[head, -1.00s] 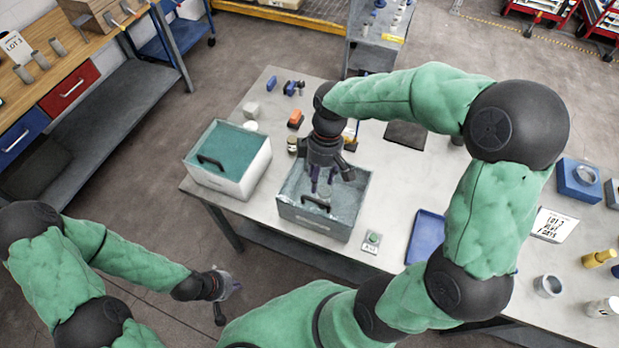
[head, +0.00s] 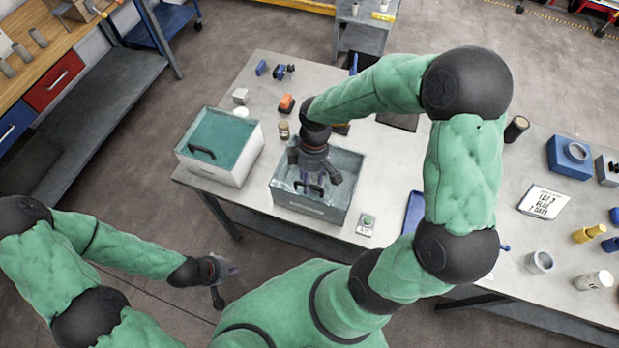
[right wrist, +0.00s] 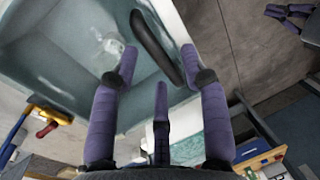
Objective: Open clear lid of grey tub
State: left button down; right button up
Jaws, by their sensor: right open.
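The grey tub (head: 309,208) stands on the table under my right gripper, its clear lid (head: 346,166) on top. The lid's dark handle (head: 309,187) is near the front edge. My right gripper (head: 313,190) is open and points down over the lid. In the right wrist view the dark handle (right wrist: 152,45) shows between the purple fingertips (right wrist: 158,62); I cannot tell whether they touch it. My left gripper (head: 226,280) is open and empty, low in front of the table.
A white tub (head: 244,166) with a teal lid and dark handle stands left of the grey tub. A small box with a green button (head: 367,222) sits to its right, near a blue tray (head: 413,212). Small parts lie behind.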

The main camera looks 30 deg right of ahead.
jog(key=shift+f, duration=0.2)
grip_shut()
